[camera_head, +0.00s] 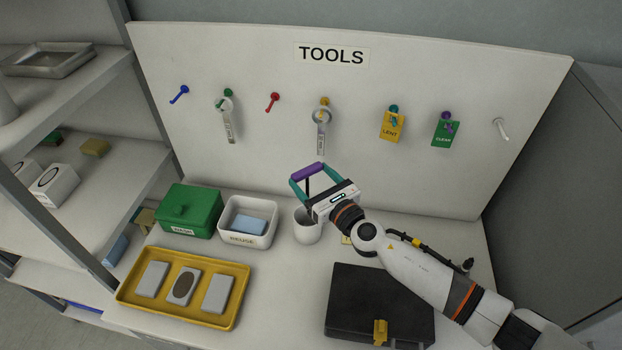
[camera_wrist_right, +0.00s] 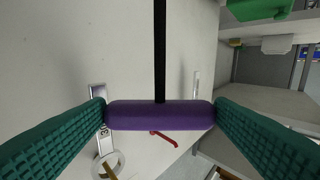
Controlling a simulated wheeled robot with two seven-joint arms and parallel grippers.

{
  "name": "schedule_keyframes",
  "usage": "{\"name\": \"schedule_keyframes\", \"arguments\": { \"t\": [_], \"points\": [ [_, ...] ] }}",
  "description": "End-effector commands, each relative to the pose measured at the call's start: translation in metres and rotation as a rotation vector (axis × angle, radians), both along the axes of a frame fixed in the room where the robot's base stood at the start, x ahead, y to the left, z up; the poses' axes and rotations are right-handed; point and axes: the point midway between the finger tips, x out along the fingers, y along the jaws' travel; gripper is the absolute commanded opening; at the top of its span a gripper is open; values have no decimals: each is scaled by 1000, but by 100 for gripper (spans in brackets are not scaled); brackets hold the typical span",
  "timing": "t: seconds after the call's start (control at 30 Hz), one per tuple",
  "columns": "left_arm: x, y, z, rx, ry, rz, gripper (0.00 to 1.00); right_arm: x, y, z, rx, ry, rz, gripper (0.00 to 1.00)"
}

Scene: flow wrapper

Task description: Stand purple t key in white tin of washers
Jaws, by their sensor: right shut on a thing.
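My right gripper (camera_head: 308,172) is shut on the purple handle of the T key (camera_head: 307,171), with its teal fingers at the two ends of the handle. In the right wrist view the purple handle (camera_wrist_right: 160,115) lies across between the fingertips (camera_wrist_right: 160,117), and its black shaft runs to the picture's top edge. In the head view the shaft points down toward the white tin (camera_head: 306,232). My gripper body hides the shaft's lower end and part of the tin's mouth, so I cannot tell whether the tip is inside. The washers cannot be made out. My left gripper is not in view.
A white bin (camera_head: 247,238) with a blue block and a green lidded box (camera_head: 190,211) stand left of the tin. A yellow tray (camera_head: 123,291) is in front of them. A black case (camera_head: 375,290) lies front right. The pegboard (camera_head: 250,70) with hanging tools rises behind.

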Motion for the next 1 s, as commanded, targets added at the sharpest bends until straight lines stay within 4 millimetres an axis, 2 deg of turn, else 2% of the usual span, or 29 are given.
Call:
{"name": "schedule_keyframes", "arguments": {
  "t": [0.03, 0.17, 0.33, 0.57, 1.0],
  "points": [
    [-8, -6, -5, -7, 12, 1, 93, 0, 0, -4, 0, 0, 1, 53],
    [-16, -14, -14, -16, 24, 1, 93, 0, 0, -12, 1, -1, 2, 53],
    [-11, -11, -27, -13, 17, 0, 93, 0, 0, -26, 0, 0, 2, 53],
    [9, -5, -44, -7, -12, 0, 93, 0, 0, -45, 0, 0, 3, 53],
    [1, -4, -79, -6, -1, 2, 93, 0, 0, -80, 0, 0, 2, 53]
  ]
}}
